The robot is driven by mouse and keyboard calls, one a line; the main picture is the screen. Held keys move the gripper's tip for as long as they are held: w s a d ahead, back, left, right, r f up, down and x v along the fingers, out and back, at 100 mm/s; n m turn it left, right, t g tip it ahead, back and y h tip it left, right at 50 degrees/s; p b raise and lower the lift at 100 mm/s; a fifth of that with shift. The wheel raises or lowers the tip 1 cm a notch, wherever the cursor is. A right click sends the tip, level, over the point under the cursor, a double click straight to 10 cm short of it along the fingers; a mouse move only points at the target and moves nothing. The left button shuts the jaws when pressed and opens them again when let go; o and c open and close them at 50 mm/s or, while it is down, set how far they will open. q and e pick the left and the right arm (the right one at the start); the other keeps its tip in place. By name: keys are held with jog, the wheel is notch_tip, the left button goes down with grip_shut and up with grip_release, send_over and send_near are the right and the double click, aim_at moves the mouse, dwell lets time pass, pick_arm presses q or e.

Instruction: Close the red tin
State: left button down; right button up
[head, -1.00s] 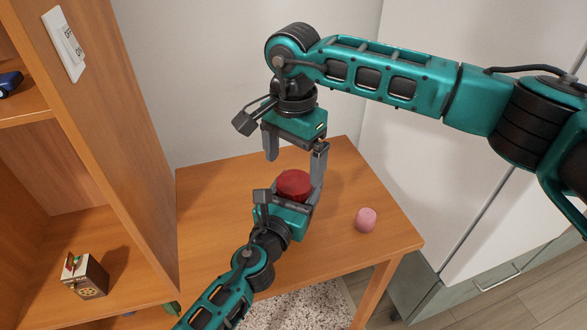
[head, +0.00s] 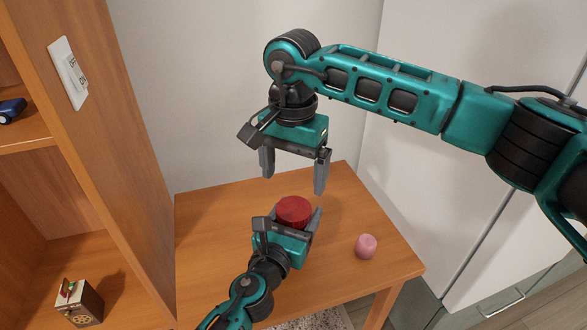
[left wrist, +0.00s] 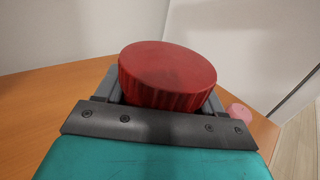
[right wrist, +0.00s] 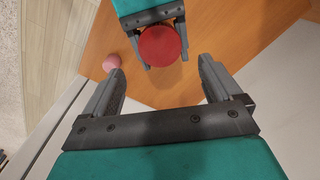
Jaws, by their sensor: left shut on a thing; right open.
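The red tin (head: 293,211) stands upright in my left gripper (head: 292,222) above the wooden table. The left wrist view shows its flat round top and ridged red side (left wrist: 168,75). Its lower part is hidden behind the gripper, and I cannot make out a seam between lid and body. My left gripper is shut on it, one finger on each side. My right gripper (head: 294,181) is open and empty above the tin, fingers pointing down and apart from it. The right wrist view shows the round red top (right wrist: 162,47) beyond the open fingers.
A small pink rounded object (head: 366,246) stands on the table (head: 215,225), right of the tin. A wooden shelf unit (head: 125,150) at the left holds a small decorated box (head: 82,302) and a blue object (head: 12,109). A white wall and cabinet stand behind.

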aim_at(294, 208)
notch_tip(294, 208, down, 8)
jog(key=shift+r, duration=0.2)
dwell(0.3)
jog(key=c, duration=1.1)
jog(key=shift+m, duration=1.7)
jog(key=o, duration=1.2)
